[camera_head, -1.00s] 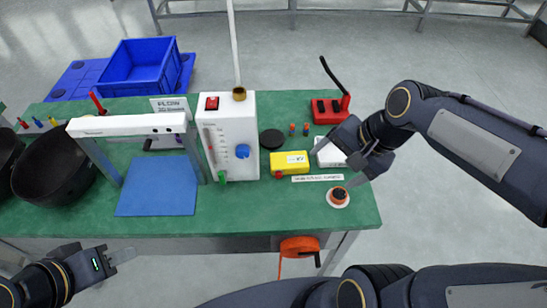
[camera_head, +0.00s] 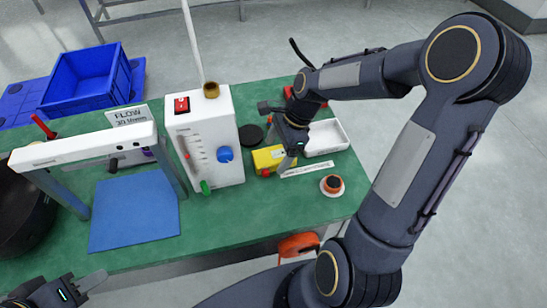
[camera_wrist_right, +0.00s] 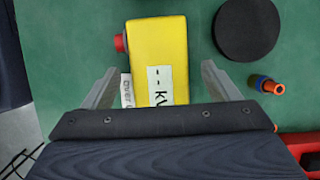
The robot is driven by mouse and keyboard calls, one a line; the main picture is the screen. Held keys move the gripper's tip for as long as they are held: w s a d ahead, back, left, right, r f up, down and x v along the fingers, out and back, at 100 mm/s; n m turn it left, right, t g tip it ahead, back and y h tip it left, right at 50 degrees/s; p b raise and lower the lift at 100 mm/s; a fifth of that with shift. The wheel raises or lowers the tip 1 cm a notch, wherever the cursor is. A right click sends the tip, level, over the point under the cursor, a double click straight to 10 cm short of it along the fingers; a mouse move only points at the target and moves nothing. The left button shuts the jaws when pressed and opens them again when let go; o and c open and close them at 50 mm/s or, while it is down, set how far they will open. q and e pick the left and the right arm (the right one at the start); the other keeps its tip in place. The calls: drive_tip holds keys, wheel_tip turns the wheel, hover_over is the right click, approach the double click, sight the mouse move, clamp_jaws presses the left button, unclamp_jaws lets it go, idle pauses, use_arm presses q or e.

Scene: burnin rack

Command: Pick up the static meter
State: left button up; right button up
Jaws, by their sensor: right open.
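The static meter is a yellow box (camera_head: 264,158) on the green table, right of the white flow unit. In the right wrist view the yellow meter (camera_wrist_right: 158,60) shows a "kV" label and a red knob on its left side. My right gripper (camera_head: 287,163) is over the meter's right part and hides some of it. In the right wrist view its open fingers (camera_wrist_right: 158,85) stand one on each side of the meter's near end, with gaps on both sides. My left gripper (camera_head: 92,283) is at the lower left, off the table; its finger gap is unclear.
A black disc (camera_head: 251,135) lies behind the meter. A white tray (camera_head: 327,139) is to the right. The white flow unit (camera_head: 208,140) stands left, close to the meter. A blue mat (camera_head: 133,212) lies further left.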

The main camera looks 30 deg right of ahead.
drive_tip(key=shift+a+f, duration=0.2)
drive_tip(key=shift+f, duration=0.25)
drive_tip(key=shift+f, duration=0.25)
idle(0.4)
drive_tip(key=c, duration=1.1)
